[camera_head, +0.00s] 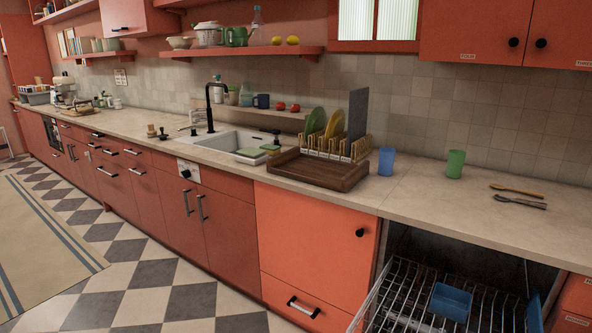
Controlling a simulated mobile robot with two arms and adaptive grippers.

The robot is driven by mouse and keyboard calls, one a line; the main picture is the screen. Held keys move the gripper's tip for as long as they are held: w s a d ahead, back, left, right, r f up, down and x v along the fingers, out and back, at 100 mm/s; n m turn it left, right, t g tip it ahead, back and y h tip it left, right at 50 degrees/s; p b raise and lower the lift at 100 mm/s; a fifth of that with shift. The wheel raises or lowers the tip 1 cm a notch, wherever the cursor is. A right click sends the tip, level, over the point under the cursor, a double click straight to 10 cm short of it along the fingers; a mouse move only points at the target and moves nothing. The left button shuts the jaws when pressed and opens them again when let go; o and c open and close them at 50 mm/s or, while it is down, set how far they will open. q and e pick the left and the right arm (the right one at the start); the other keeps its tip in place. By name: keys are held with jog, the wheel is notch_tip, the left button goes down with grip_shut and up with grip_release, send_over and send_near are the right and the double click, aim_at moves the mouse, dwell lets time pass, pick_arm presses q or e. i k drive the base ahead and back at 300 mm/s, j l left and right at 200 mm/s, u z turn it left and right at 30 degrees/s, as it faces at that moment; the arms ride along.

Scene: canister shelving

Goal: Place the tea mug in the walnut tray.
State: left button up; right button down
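The walnut tray (318,173) is a dark brown wooden tray on the counter, right of the sink. The dish rack stands at its back edge, and its front floor looks bare. No mug is labelled as the tea mug. A small dark blue mug (262,101) stands on the ledge behind the sink. A blue cup (387,161) stands on the counter just right of the tray, and a green cup (455,164) stands farther right; I see no handle on either. Neither of my grippers is in view.
A wooden dish rack (335,146) holds green and yellow plates and a dark board. Wooden and dark utensils (519,196) lie at the right. Below, an open dishwasher rack (420,300) holds a blue container (450,301). The sink (235,142) is left of the tray. The counter's front right is clear.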

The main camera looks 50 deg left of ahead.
aim_at(313, 171)
jog(key=k+j, duration=0.1)
jog(key=j, duration=0.45)
jog(key=k+j, duration=0.1)
jog(key=j, duration=0.5)
jog(key=k+j, duration=0.1)
jog(key=j, duration=0.45)
jog(key=k+j, duration=0.1)
jog(key=j, duration=0.45)
